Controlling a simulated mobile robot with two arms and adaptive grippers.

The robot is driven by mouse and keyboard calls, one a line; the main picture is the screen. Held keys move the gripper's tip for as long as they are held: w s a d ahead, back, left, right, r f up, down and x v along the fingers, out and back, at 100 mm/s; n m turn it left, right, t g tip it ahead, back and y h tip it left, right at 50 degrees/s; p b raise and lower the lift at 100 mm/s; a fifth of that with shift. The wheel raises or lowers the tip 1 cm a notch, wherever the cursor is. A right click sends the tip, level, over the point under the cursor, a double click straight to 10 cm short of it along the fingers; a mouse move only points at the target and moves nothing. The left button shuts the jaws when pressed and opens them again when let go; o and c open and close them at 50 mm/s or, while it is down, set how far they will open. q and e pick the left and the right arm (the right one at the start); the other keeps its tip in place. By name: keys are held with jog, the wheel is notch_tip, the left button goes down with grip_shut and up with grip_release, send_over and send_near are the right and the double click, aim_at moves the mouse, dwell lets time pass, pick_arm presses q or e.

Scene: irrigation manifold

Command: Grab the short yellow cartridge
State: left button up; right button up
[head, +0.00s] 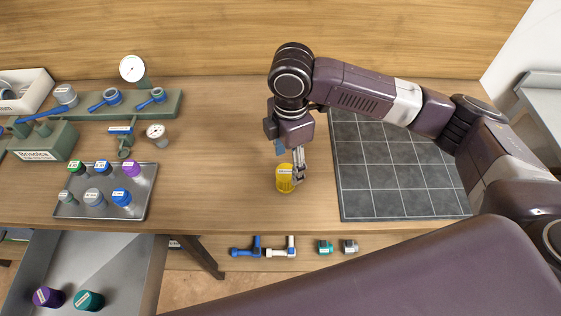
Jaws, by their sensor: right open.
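The short yellow cartridge (285,184) stands upright on the bare wooden table, left of the dark tiled mat. It carries a small white label. My right gripper (290,172) points down at it from above and behind. One finger shows at the cartridge's right side, close to its top edge; the picture does not show clearly whether it touches. The gripper is open. The far side of the cartridge and the other finger are partly hidden. My left gripper is not in view.
A metal tray (140,208) with several coloured cartridges stands at the left. Behind it are a green manifold (172,107) with blue valves and a round gauge (133,69). The tiled mat (398,180) is empty. Pipe fittings (267,249) lie below the table's front edge.

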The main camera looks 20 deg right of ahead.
aim_at(289, 172)
jog(key=shift+w+f, duration=0.15)
jog(key=shift+f, duration=0.5)
jog(key=f, duration=0.1)
jog(key=s+f+p, duration=0.1)
jog(key=shift+f, duration=0.3)
jog(key=f, duration=0.1)
jog(key=f+p, duration=0.1)
jog(key=shift+w+f, duration=0.25)
jog(key=shift+f, duration=0.1)
jog(key=shift+w+f, duration=0.1)
jog(key=shift+f, duration=0.35)
jog(key=c, duration=0.8)
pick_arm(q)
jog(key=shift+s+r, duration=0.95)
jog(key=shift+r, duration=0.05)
pick_arm(e)
jog(key=c, duration=0.5)
